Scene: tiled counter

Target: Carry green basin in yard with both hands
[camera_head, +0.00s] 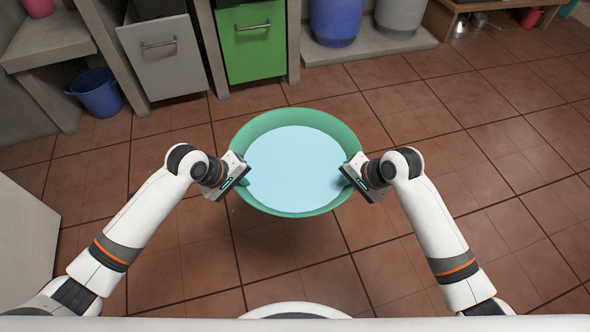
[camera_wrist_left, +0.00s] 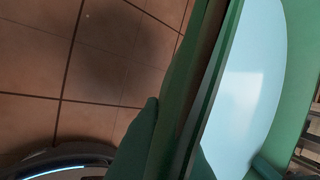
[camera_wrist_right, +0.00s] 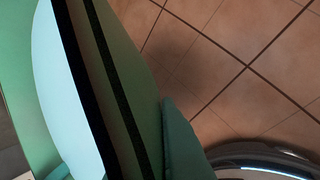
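The green basin (camera_head: 292,115) is round and wide, with a flat light-blue surface inside that looks like water (camera_head: 293,168). It is held in front of me, roughly level, with a shadow on the floor beneath it. My left gripper (camera_head: 241,174) is shut on its left rim, and my right gripper (camera_head: 347,173) is shut on its right rim. The basin wall fills much of the left wrist view (camera_wrist_left: 178,115) and the right wrist view (camera_wrist_right: 135,95). The fingertips are partly hidden by the rim.
A brown tiled floor (camera_head: 440,150) lies open to the right. A blue bucket (camera_head: 96,92) stands at the left by the counter. A grey cabinet (camera_head: 165,65) and a green one (camera_head: 252,45) are ahead. A blue barrel (camera_head: 336,20) stands on a low ledge (camera_head: 365,45).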

